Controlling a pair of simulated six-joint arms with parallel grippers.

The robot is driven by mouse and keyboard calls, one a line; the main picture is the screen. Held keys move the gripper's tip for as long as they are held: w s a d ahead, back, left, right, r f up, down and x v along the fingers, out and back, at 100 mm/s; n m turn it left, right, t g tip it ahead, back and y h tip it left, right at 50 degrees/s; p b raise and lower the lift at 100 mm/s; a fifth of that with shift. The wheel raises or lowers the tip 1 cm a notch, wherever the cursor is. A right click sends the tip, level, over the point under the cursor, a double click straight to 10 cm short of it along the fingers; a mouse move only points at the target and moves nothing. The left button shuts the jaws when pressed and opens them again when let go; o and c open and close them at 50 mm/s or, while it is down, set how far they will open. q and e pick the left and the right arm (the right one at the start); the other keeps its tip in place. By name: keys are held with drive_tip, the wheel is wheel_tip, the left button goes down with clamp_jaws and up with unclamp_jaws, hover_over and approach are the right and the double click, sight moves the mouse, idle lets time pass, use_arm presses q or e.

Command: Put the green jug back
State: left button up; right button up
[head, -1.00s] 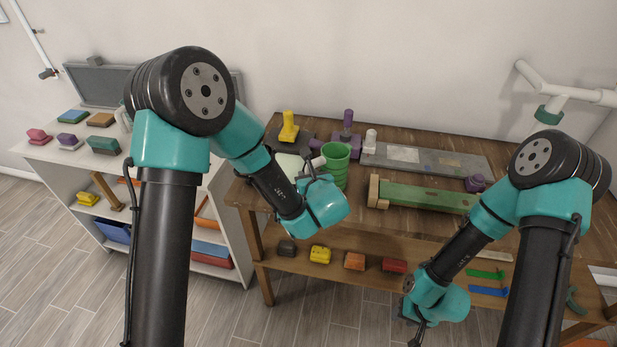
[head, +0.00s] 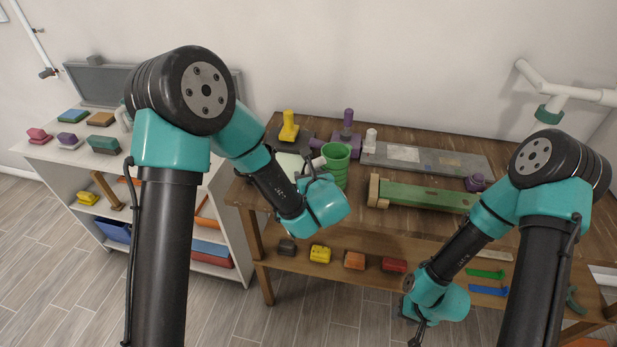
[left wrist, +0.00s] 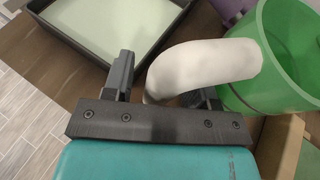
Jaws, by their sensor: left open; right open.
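The green jug (head: 337,160) stands upright on the wooden bench, just beyond my left wrist. In the left wrist view the jug (left wrist: 288,60) is at the upper right, with its thick white handle (left wrist: 205,65) curving down toward my left gripper (left wrist: 165,82). That gripper is open, with one finger on each side of the handle's lower end. The far finger is partly hidden by the handle, and I cannot tell whether either touches it.
A shallow tray with a pale green inside (left wrist: 110,20) lies beside the handle. A green beam with a wooden end (head: 425,196) lies right of the jug. Yellow (head: 289,130) and purple (head: 347,128) tools stand behind. A white shelf unit (head: 60,150) is at left.

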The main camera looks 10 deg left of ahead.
use_arm(q)
drive_tip(key=v, duration=1.2)
idle(0.4)
drive_tip(key=s+a+f+n+g+h, duration=0.3)
drive_tip(key=s+a+f+n+g, duration=0.1)
drive_tip(key=f+n, duration=0.6)
drive_tip(key=s+a+f+n+g+h, duration=0.3)
drive_tip(key=s+a+f+n, duration=0.3)
drive_tip(key=f+n, duration=0.5)
drive_tip(key=s+a+f+n+g+h, duration=0.3)
drive_tip(key=s+a+f+n+g, duration=0.1)
drive_tip(key=a+f+n, duration=0.4)
wheel_tip(320, 180, down, 3)
drive_tip(key=s+n, duration=0.1)
drive_tip(key=n, duration=0.3)
drive_tip(key=shift+g, duration=0.4)
